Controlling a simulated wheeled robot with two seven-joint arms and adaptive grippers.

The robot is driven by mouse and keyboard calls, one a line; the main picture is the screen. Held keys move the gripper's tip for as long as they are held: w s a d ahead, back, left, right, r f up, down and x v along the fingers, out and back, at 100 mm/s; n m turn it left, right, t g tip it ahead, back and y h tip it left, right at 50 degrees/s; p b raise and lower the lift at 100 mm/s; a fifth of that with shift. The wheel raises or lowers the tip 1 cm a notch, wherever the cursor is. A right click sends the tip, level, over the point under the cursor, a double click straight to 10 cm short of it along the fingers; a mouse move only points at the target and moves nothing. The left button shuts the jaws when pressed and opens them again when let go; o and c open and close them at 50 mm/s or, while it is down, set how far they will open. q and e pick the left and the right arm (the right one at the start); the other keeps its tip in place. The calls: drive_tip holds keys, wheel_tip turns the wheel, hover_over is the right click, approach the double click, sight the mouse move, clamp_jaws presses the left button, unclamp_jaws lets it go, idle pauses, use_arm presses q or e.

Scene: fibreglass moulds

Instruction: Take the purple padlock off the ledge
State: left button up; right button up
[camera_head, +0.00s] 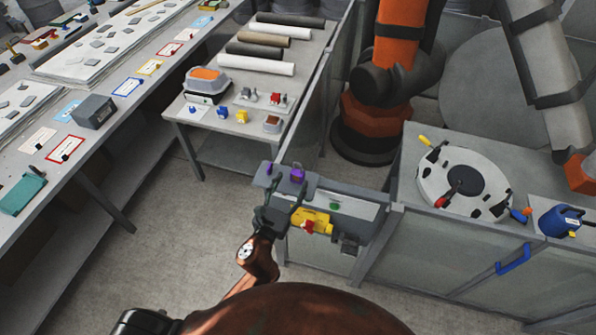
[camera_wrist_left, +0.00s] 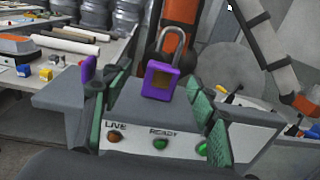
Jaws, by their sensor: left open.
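The purple padlock (camera_head: 297,174) stands on the grey ledge (camera_head: 327,194) on top of the control box by the fence. In the left wrist view the padlock (camera_wrist_left: 159,81) is upright, with its grey shackle up. My left gripper (camera_head: 283,191) reaches to the ledge from below. In the wrist view its open fingers (camera_wrist_left: 160,92) have green pads and stand left and right of the padlock, with gaps showing. A second purple thing (camera_wrist_left: 89,70), partly hidden, is outside the left finger. My right gripper is not in view.
Below the ledge, the box front carries LIVE and READY lamps (camera_wrist_left: 160,143) and a yellow part with a red knob (camera_head: 309,222). A fence runs behind. A table with rolls (camera_head: 257,65) stands at back left. A round white fixture (camera_head: 435,185) lies on the right bench.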

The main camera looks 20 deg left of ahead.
sight(296, 177)
use_arm(q)
drive_tip(key=shift+w+d+r, duration=0.15)
drive_tip(key=shift+r, duration=0.05)
drive_tip(key=shift+w+d, duration=0.15)
drive_tip(key=shift+w, duration=0.2)
drive_tip(key=w, duration=0.2)
drive_tip(key=w+p, duration=0.1)
drive_tip(key=w, duration=0.1)
drive_tip(key=shift+d+f, duration=0.3)
drive_tip(key=shift+a, duration=0.1)
drive_tip(key=shift+s, duration=0.15)
drive_tip(key=c, duration=1.4)
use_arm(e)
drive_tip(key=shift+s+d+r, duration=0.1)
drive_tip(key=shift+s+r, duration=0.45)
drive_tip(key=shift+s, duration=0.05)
